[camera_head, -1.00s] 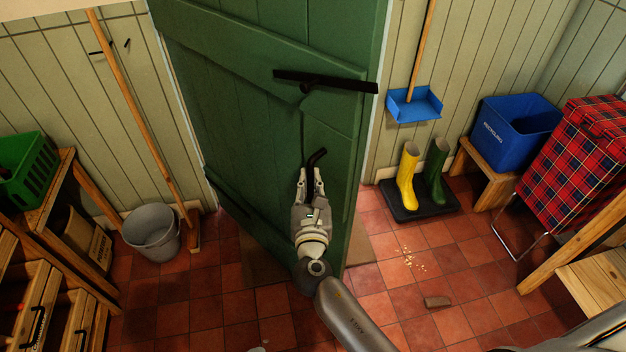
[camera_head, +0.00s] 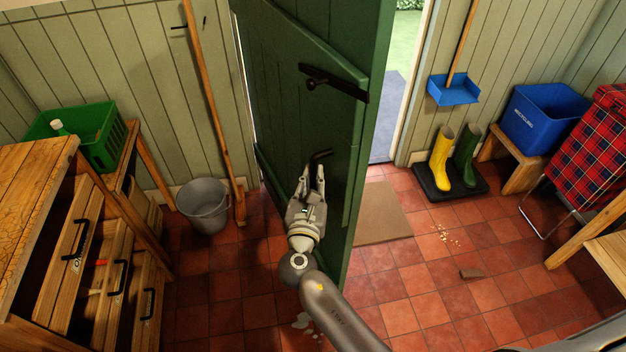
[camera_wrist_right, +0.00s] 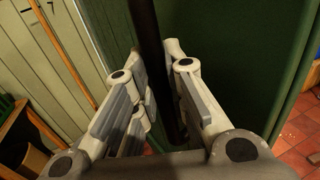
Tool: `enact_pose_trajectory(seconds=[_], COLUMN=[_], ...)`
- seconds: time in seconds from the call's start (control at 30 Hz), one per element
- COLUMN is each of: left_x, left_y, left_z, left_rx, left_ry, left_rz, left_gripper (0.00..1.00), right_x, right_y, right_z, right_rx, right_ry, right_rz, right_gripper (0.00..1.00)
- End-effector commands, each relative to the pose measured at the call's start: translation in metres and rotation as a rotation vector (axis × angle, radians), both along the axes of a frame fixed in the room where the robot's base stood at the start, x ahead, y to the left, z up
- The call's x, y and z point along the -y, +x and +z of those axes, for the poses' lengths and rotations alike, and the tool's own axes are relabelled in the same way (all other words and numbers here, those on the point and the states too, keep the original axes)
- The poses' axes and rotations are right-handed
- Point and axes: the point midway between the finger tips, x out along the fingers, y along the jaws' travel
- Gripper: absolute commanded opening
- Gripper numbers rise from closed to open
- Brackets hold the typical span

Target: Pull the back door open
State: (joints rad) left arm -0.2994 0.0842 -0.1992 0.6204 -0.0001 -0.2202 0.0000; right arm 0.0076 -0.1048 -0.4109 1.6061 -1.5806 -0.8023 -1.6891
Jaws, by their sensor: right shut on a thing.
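The green plank back door (camera_head: 310,110) stands well ajar, swung into the room, with daylight and outdoor ground showing past its right edge. A black bar latch (camera_head: 333,84) crosses its upper part. A black lever handle (camera_head: 320,156) sits below it. My right gripper (camera_head: 314,178) is at that handle, and its jaws are shut on it. In the right wrist view the dark handle bar (camera_wrist_right: 166,60) runs between the two fingers, with the green door behind. My left gripper is not in view.
A doormat (camera_head: 385,212) lies right of the door. Boots on a black tray (camera_head: 431,190) and a blue recycling bin (camera_head: 540,120) stand right. A grey bucket (camera_head: 204,207), broom (camera_head: 212,100) and wooden drawers (camera_head: 75,255) stand left. Tiles between are mostly clear.

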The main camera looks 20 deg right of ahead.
Motion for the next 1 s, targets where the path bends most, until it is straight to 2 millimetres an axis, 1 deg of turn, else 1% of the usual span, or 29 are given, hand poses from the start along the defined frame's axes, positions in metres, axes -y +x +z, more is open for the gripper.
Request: enact_pose_trajectory(seconds=[0.47,0.5,0.63,0.67,1.0], left_x=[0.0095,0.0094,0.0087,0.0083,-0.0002], left_y=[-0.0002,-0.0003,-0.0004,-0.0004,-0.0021], left_z=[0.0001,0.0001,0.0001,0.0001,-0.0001], left_rx=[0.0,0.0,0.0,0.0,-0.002], left_ry=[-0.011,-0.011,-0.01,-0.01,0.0], left_rz=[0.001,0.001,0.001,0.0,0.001], left_gripper=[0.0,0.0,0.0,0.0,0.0], right_x=[-0.0005,-0.0005,-0.0004,-0.0005,-0.0015], right_y=[0.0015,0.0015,0.0014,0.0013,-0.0016], right_z=[0.0021,0.0021,0.0018,0.0017,0.0007], right_rx=[0.004,0.004,0.003,0.003,0.001], right_ry=[-0.002,-0.002,-0.001,-0.001,0.0], right_rz=[0.002,0.002,0.001,0.001,0.001], right_gripper=[0.0,0.17,0.34,0.35,0.35])
